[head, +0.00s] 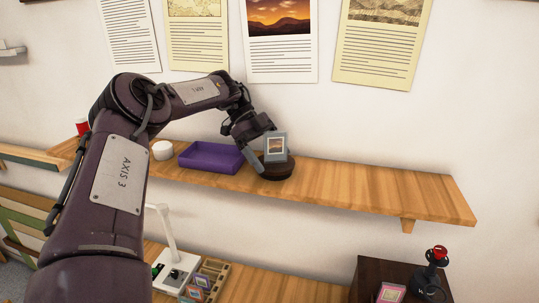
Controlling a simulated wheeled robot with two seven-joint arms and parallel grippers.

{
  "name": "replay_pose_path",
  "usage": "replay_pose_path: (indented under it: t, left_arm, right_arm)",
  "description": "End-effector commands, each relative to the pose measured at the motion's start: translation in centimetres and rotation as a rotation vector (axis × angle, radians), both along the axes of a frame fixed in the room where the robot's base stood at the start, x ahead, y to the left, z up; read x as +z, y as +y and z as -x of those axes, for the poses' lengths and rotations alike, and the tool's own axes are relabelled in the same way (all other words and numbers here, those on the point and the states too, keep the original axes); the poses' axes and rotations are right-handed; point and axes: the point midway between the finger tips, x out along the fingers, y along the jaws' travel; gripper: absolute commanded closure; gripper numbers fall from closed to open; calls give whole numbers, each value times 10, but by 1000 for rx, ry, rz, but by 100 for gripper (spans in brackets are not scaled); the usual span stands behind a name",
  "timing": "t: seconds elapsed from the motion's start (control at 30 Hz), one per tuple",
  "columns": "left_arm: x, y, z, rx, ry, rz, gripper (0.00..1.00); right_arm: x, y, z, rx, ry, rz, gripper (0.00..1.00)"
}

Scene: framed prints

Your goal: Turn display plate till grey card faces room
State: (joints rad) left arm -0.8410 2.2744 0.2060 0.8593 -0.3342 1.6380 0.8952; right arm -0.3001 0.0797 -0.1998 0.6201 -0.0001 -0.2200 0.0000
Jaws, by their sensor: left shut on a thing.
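The display plate (277,174) is a dark round disc on the wooden wall shelf, right of the purple tray. A grey card (275,149) with a small orange and dark picture stands upright on it, its picture side toward the camera. My left gripper (259,158) reaches in from the left and is shut at the plate's left side, beside the card. The exact contact is small and partly hidden by the fingers and the card. My right gripper is out of view.
A purple tray (211,156), a white round item (162,150) and a red cup (82,127) stand left on the shelf (380,190). Its right part is clear. Prints hang on the wall above. Below are a white lamp (165,235), a card box and a dark cabinet (372,272).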

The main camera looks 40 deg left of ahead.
Motion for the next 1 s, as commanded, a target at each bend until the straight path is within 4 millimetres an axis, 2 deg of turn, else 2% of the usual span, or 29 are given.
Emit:
replay_pose_path:
  t: [0.43, 0.47, 0.5, 0.8, 0.87, 1.0]
  left_arm:
    - [3, 1, -1, -4, -6, -1, 30]
    - [3, 1, -1, -4, -6, -1, 4]
    - [3, 1, -1, -4, -6, -1, 0]
    - [4, 0, -1, -4, -4, -2, 0]
    - [9, 0, -1, -4, -5, -3, 0]
    - [32, 0, -1, -4, -7, -3, 0]
  right_arm:
    - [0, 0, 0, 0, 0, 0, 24]
    - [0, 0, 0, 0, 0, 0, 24]
    - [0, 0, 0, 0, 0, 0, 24]
    - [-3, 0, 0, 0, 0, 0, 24]
    - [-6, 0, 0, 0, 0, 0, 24]
    - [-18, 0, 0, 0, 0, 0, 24]
